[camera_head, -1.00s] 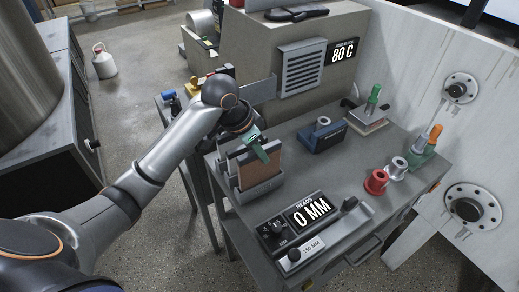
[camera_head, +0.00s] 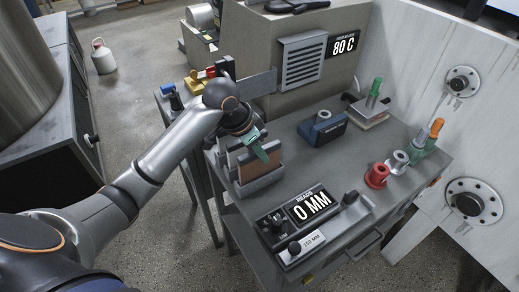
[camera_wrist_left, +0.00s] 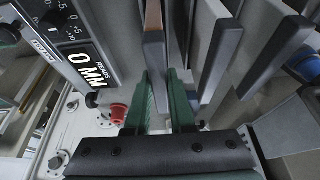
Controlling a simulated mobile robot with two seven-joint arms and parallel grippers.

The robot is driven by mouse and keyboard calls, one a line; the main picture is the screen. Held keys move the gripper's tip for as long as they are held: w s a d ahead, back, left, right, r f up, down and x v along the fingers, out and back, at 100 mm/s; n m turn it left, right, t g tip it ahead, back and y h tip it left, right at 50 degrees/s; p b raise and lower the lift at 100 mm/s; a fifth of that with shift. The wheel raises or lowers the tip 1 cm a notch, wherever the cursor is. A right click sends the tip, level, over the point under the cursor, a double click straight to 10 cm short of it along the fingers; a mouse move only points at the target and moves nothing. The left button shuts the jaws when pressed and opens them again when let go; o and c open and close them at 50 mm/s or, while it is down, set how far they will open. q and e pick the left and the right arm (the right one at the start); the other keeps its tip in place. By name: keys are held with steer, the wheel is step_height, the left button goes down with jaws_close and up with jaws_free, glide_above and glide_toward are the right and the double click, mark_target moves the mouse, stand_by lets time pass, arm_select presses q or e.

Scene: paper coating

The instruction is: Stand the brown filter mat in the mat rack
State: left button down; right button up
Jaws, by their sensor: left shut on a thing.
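The brown filter mat (camera_head: 257,165) stands upright in the grey mat rack (camera_head: 262,184), near the table's left edge. My left gripper (camera_head: 262,148) reaches over it from above, its green fingers shut on the mat's upper part. In the left wrist view, the mat (camera_wrist_left: 153,18) shows a brown face and a dark edge, which runs down between the green fingers (camera_wrist_left: 160,100). The fingers hide part of it. I cannot tell whether its lower edge rests on the rack floor. My right gripper is not in view.
Pale panels with dark edges (camera_wrist_left: 220,55) stand beside the mat in the left wrist view. A readout box (camera_head: 310,205) showing 0 MM sits in front of the rack. A blue block (camera_head: 322,130), a red spool (camera_head: 376,175) and green-handled tools (camera_head: 375,90) stand farther right.

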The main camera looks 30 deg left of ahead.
arm_select(q)
steer(key=shift+f, duration=0.55)
steer(key=c, duration=0.7)
jaws_free()
steer(key=v, duration=1.2)
steer(key=shift+s+a+r+p, duration=0.1)
steer(key=shift+s+r+p, duration=0.05)
steer(key=shift+r+p, duration=0.15)
